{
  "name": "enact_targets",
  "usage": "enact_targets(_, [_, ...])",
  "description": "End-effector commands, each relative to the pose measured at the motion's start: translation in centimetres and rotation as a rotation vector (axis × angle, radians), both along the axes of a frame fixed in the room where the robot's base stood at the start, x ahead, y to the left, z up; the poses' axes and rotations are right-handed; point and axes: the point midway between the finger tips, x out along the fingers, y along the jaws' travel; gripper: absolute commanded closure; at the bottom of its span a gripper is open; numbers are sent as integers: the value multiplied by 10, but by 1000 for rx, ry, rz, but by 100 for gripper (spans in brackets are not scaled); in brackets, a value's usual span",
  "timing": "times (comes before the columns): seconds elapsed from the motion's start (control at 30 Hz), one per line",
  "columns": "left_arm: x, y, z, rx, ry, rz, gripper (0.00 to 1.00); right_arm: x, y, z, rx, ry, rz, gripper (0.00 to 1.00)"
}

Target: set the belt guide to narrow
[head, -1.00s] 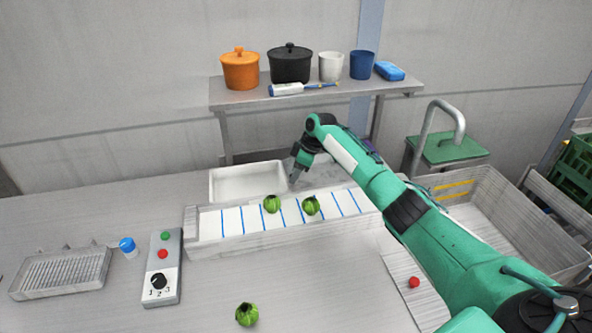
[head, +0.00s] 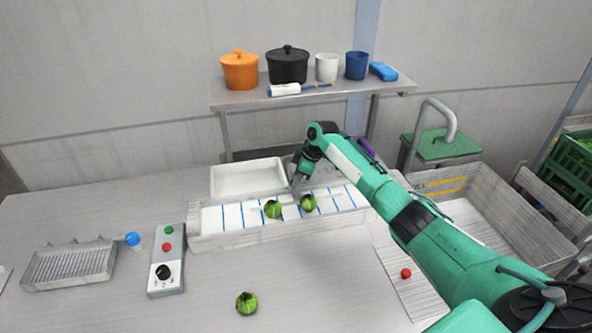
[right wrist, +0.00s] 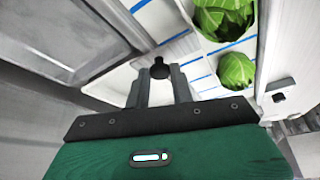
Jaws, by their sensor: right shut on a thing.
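The belt (head: 235,216) is a white-slatted strip with blue lines in a pale frame. Two green heads lie on it, a left one (head: 273,209) and a right one (head: 308,203); both also show in the right wrist view. My right gripper (head: 293,187) is at the belt's far edge, behind the heads. In the right wrist view its fingers are shut on a small black knob (right wrist: 160,68). A pale guide bar seems to run along the belt beside the heads, partly hidden by the gripper. My left gripper is out of view.
A white tray (head: 248,178) stands behind the belt. A control box (head: 168,260) with buttons and a dial, a blue-capped item (head: 133,240) and a ribbed tray (head: 70,266) are left. A loose green head (head: 246,303) lies in front. A large bin (head: 490,215) is right.

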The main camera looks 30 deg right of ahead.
Motion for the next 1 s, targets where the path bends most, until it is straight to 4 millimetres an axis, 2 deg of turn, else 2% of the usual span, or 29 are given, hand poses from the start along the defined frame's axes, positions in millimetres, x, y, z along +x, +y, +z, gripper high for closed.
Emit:
enact_targets(0.1, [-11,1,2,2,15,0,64,-4,2,2,5,12,6,100])
enact_targets(0.3, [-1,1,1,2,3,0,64,-5,2,0,5,14,7,100])
enact_targets(0.33, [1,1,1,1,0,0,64,-5,3,0,5,14,7,75])
enact_targets(0.43, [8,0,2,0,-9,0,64,-5,2,0,5,14,7,55])
enact_targets(0.77, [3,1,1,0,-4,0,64,-4,1,3,4,9,5,55])
enact_targets(0.87, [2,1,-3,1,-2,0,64,-6,-3,11,4,7,6,55])
enact_targets(1.0, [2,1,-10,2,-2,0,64,-12,-11,34,2,5,5,55])
